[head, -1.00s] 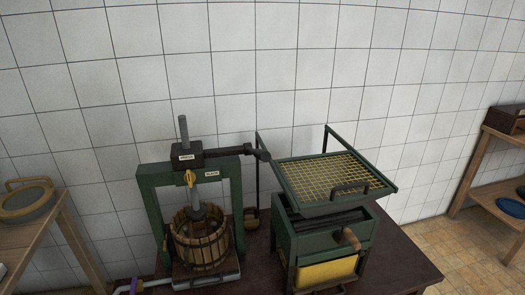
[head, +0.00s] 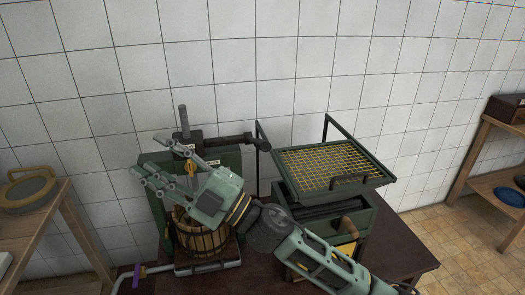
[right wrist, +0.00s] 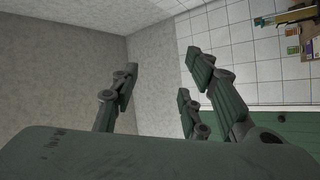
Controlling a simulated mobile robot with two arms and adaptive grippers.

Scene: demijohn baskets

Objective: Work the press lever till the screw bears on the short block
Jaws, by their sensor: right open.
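The press has a green frame (head: 156,215), a grey upright screw (head: 183,118) and a dark head at the top. A slatted wooden basket (head: 202,240) stands below. My right gripper (head: 147,155) is open and empty in front of the press, fingers pointing left. It hides the crossbeam's middle and the screw's lower part. Its spread fingers also show in the right wrist view (right wrist: 160,78). I cannot make out the short block. My left gripper is not in view.
A green crusher (head: 360,215) with a yellow mesh hopper (head: 330,164) stands right of the press on the dark table (head: 405,255). Wooden shelves (head: 45,225) stand at left, and another at right (head: 462,170). A tiled wall is close behind.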

